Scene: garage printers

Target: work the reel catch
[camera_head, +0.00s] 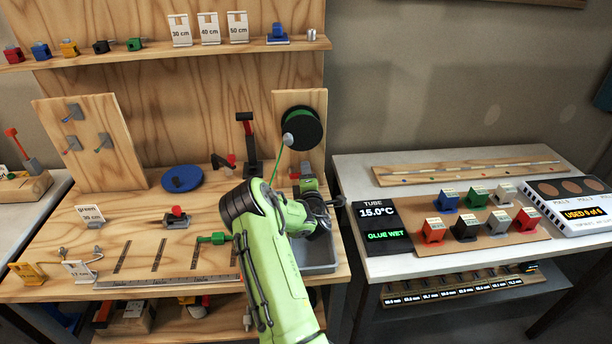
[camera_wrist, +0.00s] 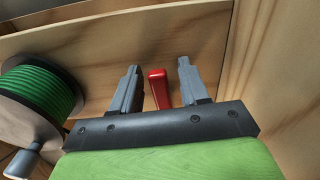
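The reel (camera_head: 301,128) of green line hangs on an upright wooden board above my gripper, with a grey knob on its front. It also shows at the left of the wrist view (camera_wrist: 40,100). A red lever (camera_wrist: 158,90), which looks like the reel catch, stands against the wood in the wrist view. My gripper (camera_wrist: 157,80) is open, one grey finger on each side of the lever, with gaps showing on both sides. The lever's lower end is hidden behind my gripper's body. In the head view my gripper (camera_head: 304,178) is in front of the board below the reel.
A grey tray (camera_head: 322,258) is below my arm. A blue disc (camera_head: 182,179) and a red-knobbed fixture (camera_head: 177,217) are on the bench. A white table (camera_head: 440,170) stands at right.

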